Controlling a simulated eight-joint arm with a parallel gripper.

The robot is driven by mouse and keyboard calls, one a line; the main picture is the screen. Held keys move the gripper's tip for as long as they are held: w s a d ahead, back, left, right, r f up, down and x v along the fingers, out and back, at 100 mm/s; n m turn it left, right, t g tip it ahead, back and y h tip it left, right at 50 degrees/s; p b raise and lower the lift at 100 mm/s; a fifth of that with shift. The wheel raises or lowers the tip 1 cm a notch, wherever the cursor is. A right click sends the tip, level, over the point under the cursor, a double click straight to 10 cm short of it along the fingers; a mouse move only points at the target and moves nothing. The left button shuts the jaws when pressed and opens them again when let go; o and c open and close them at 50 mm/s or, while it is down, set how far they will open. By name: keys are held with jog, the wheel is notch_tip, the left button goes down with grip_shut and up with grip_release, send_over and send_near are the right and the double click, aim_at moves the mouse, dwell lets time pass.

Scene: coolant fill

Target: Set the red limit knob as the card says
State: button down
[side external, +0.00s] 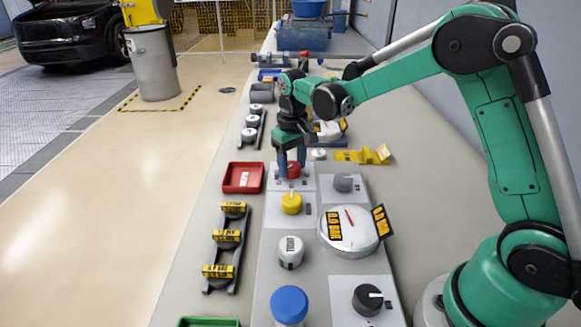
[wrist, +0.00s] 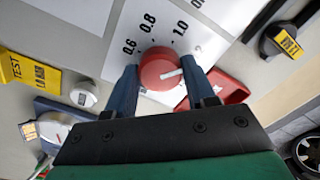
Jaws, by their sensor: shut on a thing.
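The red limit knob (wrist: 158,68) sits on a white plate with dial marks 0.6, 0.8 and 1.0. Its white pointer points right in the wrist view, clear of the 0.6 and 0.8 marks. My gripper (wrist: 163,75) has one finger on each side of the knob and is shut on it. In the side view the knob (side external: 293,170) is partly hidden under my gripper (side external: 291,160). A yellow card (wrist: 30,72) at the left of the wrist view reads TEST, with a smaller line hard to read. A yellow card stand (side external: 363,155) shows right of the knob in the side view.
A yellow knob (side external: 291,203) and a grey knob (side external: 343,182) are close by. A round gauge (side external: 338,246) with yellow labels stands nearer the camera. A red tray (side external: 228,180) is left of the knob. A black rack (side external: 220,275) holds yellow-labelled parts.

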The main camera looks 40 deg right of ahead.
aim_at(292, 164)
jog(key=n, duration=0.3)
jog(key=shift+n, duration=2.2)
jog(key=shift+c, duration=1.4)
grip_release()
jog(key=shift+r, duration=2.8)
